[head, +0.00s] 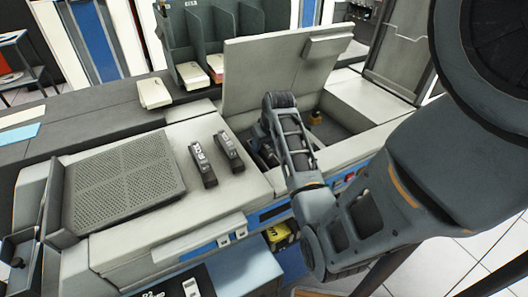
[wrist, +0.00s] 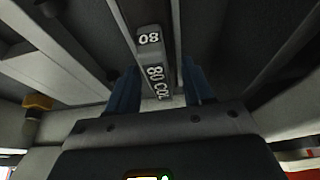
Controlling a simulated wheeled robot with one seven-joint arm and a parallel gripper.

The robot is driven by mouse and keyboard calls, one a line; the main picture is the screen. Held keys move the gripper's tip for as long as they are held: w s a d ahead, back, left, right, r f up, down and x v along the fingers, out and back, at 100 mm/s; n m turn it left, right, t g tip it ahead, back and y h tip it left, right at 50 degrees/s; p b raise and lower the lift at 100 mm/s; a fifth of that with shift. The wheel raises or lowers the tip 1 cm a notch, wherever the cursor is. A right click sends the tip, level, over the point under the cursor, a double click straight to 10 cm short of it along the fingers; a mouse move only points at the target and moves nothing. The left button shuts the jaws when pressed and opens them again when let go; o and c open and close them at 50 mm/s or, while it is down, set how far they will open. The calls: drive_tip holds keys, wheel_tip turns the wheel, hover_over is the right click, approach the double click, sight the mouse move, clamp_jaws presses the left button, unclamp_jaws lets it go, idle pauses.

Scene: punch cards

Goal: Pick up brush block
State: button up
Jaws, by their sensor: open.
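A dark grey brush block (wrist: 152,62) with white lettering that reads 80 COL stands in the wrist view, inside the machine's open bay. My gripper (wrist: 160,72) is open, with one blue finger on each side of the block. I cannot tell whether the fingers touch it. In the head view my arm reaches down into the bay, and the block there is mostly hidden by my wrist. Two similar dark labelled blocks, a left one (head: 203,165) and a right one (head: 230,152), lie on the machine's light top, left of the bay.
A raised lid (head: 265,77) stands behind the bay. Bay walls and metal rails lie close around my gripper. A brass-coloured knob (head: 316,117) sits in the bay to the right. A perforated grey panel (head: 125,185) is at the left, and card stacks (head: 154,93) lie behind.

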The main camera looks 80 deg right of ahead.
drive_tip(key=shift+f, duration=0.2)
idle(0.3)
drive_tip(key=shift+c, duration=0.5)
clamp_jaws()
